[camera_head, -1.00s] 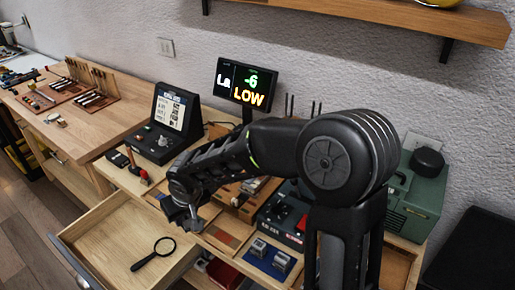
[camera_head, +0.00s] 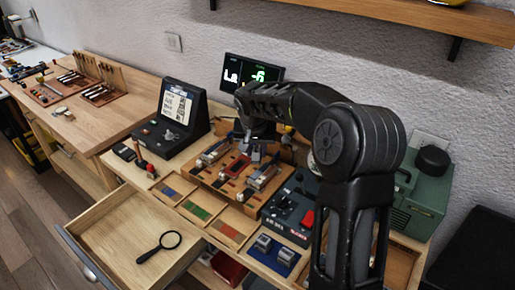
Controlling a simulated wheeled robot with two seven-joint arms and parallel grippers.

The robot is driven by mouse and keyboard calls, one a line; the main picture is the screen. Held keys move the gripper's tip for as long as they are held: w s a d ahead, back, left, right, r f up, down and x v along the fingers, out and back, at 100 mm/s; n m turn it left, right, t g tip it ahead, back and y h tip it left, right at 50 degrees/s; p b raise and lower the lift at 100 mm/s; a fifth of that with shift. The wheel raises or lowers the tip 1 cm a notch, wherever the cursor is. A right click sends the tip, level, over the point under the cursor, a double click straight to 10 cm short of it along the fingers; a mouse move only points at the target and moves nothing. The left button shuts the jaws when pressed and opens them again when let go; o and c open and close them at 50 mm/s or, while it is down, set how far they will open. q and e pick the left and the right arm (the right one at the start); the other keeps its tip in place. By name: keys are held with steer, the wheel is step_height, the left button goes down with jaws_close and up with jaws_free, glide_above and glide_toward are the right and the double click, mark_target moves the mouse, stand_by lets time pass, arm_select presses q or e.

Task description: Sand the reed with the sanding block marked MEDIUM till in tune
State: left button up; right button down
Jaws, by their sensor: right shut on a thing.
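A wooden stand (camera_head: 201,174) on the bench carries several metal-and-dark pieces in slots, with a red piece (camera_head: 235,167) in the middle; which one is the reed I cannot tell. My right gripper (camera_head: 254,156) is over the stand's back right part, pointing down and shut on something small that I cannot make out. The tuner screen (camera_head: 232,76) behind shows "La" and a green -6; my arm covers its lower part. In front of the stand are shallow trays with blue (camera_head: 169,191), green (camera_head: 196,211) and orange (camera_head: 228,231) bases. I cannot read a MEDIUM mark. My left gripper is out of view.
An open drawer (camera_head: 105,222) holds a magnifying glass (camera_head: 160,246). A black console (camera_head: 178,116) and a green case (camera_head: 428,194) flank the work area.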

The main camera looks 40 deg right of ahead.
steer(key=shift+d+r, duration=0.1)
steer(key=shift+d, duration=0.15)
